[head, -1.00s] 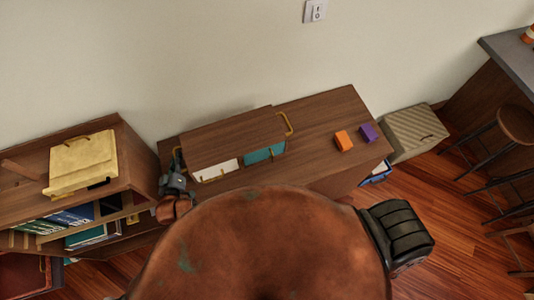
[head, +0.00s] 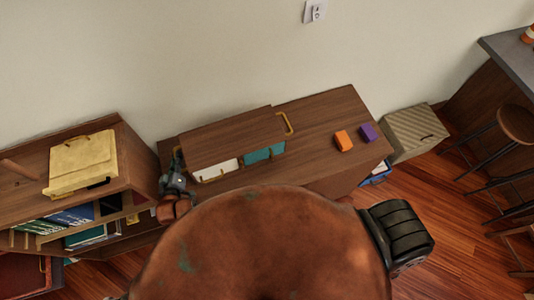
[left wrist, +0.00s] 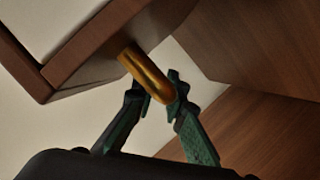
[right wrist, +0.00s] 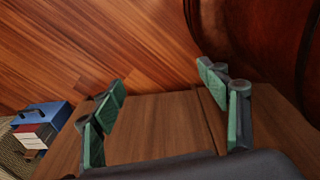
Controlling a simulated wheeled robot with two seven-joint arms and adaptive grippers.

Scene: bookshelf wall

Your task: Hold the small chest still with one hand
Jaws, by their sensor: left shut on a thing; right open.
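My left gripper (head: 175,166) is at the chest's left end. In the left wrist view its green-padded fingers (left wrist: 160,92) are shut on the brass side handle (left wrist: 146,74). Another brass handle (head: 287,124) sticks out at the chest's right end. My right gripper (right wrist: 163,84) is open and empty over a wooden surface; the head view does not show its fingers.
An orange cube (head: 343,140) and a purple cube (head: 367,131) lie on the cabinet top (head: 325,110), right of the chest. A bookshelf (head: 125,180) with a yellow box (head: 82,162) stands left. A striped box (head: 414,130) stands right, near stools.

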